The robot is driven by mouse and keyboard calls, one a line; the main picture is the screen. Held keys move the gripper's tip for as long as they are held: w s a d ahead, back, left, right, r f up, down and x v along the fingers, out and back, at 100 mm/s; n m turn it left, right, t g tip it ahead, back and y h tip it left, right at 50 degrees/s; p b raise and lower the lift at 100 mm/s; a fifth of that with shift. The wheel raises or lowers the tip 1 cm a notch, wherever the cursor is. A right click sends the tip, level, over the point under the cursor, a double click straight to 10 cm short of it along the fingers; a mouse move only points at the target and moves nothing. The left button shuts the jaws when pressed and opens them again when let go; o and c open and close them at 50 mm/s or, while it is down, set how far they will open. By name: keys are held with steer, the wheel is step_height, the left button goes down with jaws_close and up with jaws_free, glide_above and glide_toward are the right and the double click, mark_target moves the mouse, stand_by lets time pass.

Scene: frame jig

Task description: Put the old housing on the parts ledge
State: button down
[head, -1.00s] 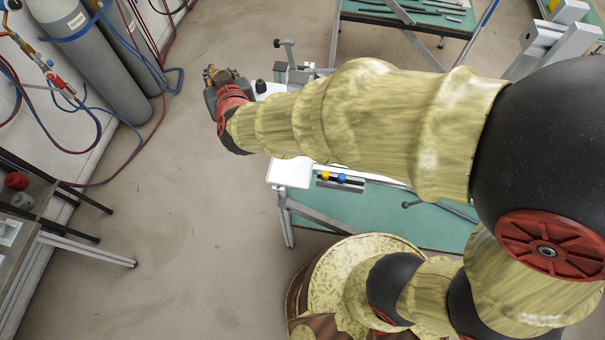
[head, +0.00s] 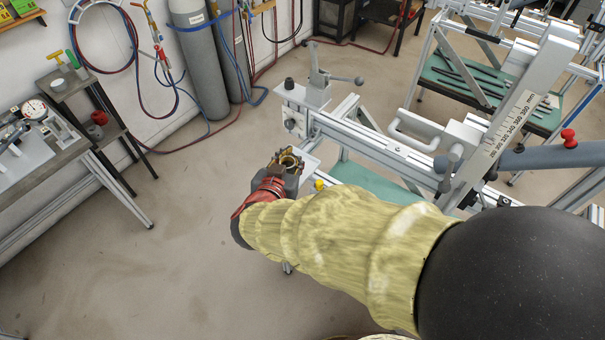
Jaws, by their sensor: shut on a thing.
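My gripper (head: 282,166) is in the middle of the head view, at the end of my arm. It is shut on a small ring-shaped, brass-coloured part, which looks like the old housing (head: 291,159). The fingers partly hide the housing. A pale flat plate on the near side of the frame jig, possibly the parts ledge (head: 311,164), shows just right of the gripper. My gripper and arm hide part of this plate. I cannot tell the height of the housing above it.
The aluminium frame jig (head: 375,147), with a clamp (head: 320,78) at its left end, stands behind and right of my gripper. A grey bench (head: 70,150) with a dial gauge (head: 34,109) is at left. Gas cylinders (head: 200,65) stand by the wall. The floor between is clear.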

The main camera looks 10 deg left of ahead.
steer(key=w+a+f+b, duration=0.1)
steer(key=w+f+b, duration=0.1)
steer(key=w+f, duration=0.1)
steer(key=w+f+b, duration=0.2)
steer(key=w+f, duration=0.1)
steer(key=w, duration=0.3)
steer(key=w+a+f+b, duration=0.1)
steer(key=w+f+b, duration=0.1)
steer(key=w+f, duration=0.1)
steer(key=shift+w+a, duration=0.3)
steer(key=shift+w, duration=0.35)
steer(key=shift+w+f, duration=0.2)
steer(key=shift+f, duration=0.1)
steer(key=shift+w+a+f+b, duration=0.1)
steer(key=shift+w+f+b, duration=0.05)
steer(key=shift+f+b, duration=1.35)
steer(key=shift+f, duration=0.15)
steer(key=shift+f, duration=0.1)
steer(key=c, duration=1.7)
jaws_free()
steer(key=shift+c, duration=0.2)
